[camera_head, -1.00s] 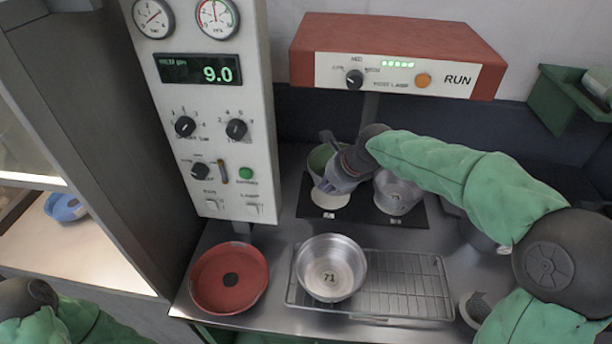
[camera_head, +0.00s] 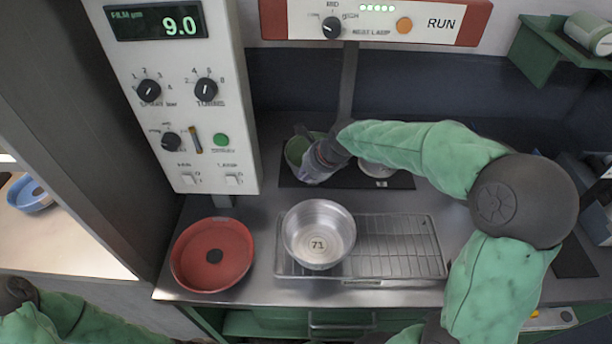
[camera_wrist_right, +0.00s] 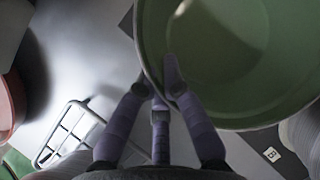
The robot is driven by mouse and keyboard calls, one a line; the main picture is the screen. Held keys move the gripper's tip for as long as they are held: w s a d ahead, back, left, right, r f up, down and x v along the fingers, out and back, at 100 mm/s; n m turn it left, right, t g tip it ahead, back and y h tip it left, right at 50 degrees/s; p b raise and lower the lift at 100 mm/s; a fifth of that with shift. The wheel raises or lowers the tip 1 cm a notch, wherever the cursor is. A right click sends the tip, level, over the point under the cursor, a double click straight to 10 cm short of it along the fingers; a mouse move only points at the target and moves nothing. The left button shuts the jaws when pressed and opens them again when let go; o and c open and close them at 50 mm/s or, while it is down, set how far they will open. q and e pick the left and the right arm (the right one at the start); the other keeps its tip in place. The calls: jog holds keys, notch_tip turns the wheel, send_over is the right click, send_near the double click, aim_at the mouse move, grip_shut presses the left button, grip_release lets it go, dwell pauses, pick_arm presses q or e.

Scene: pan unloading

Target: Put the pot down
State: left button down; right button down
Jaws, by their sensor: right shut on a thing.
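The pot (camera_head: 293,151), green inside, is at the back left of the black plate. It is mostly hidden by my right gripper (camera_head: 315,165) in the head view. The right wrist view shows its wide green bowl (camera_wrist_right: 225,45) with my right gripper (camera_wrist_right: 165,88) shut on the near rim. One finger is inside the rim and the others outside. I cannot tell whether the pot's base touches the plate. My left gripper is out of view; only part of the left arm shows at the lower left.
A metal pot marked 71 (camera_head: 318,236) stands on the left of the wire rack (camera_head: 400,250). A red pan (camera_head: 212,254) is left of it. Another metal pot (camera_head: 377,170) is partly hidden under my right arm on the black plate (camera_head: 400,180). The rack's right part is clear.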

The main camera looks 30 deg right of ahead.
jog(key=shift+r, duration=0.15)
jog(key=c, duration=1.4)
grip_release()
jog(key=shift+p+v, duration=2.05)
jog(key=shift+v, duration=3.95)
